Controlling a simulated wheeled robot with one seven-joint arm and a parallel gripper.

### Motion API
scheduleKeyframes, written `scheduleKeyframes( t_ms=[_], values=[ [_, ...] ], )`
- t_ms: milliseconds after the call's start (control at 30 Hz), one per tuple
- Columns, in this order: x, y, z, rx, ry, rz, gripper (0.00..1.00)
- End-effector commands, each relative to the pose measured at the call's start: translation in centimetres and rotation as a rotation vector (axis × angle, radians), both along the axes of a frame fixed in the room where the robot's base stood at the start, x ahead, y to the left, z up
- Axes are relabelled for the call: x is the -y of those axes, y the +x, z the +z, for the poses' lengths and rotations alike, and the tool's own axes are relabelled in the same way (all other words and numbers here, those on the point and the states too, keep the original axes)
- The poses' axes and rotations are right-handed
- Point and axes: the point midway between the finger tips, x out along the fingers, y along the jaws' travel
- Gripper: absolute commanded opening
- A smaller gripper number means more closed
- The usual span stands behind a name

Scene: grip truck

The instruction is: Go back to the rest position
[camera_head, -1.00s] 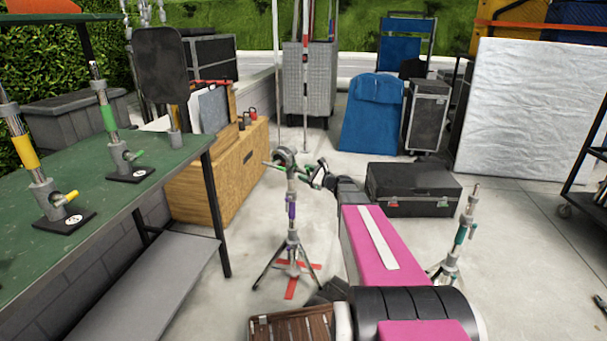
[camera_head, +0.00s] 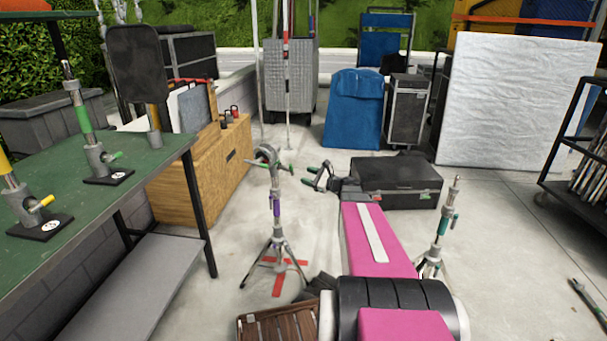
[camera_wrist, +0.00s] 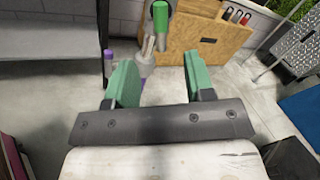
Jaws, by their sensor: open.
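My gripper (camera_head: 318,178) is open and empty, just right of the head of a light stand (camera_head: 277,205) in the head view. The stand has a grip head with a green handle on top and a purple collar, and stands upright on a red floor cross (camera_head: 278,277). A gap shows between the fingers and the stand. In the wrist view my green fingers (camera_wrist: 157,82) are apart, with the stand's top (camera_wrist: 158,30) beyond them. My pink arm reaches forward from the bottom of the head view.
A green table (camera_head: 110,200) with several small stands is on the left, beside a wooden box (camera_head: 205,175). A black case (camera_head: 398,185) lies behind my arm. Another stand (camera_head: 440,235) is on the right. A wooden crate (camera_head: 275,328) is at the bottom. Floor on the right is mostly clear.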

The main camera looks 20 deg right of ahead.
Motion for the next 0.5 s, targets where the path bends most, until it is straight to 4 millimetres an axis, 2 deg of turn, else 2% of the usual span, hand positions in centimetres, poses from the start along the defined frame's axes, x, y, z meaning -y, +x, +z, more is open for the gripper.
scheduleKeyframes(
  t_ms=[167,400,500],
  values=[
    [-2.1,-1.3,-1.0,0.001,-0.104,0.048,0.49],
    [-8.0,-5.8,-5.1,0.026,-0.479,0.244,0.49],
    [-9.8,-8.0,-6.8,0.046,-0.641,0.342,0.49]
  ],
)
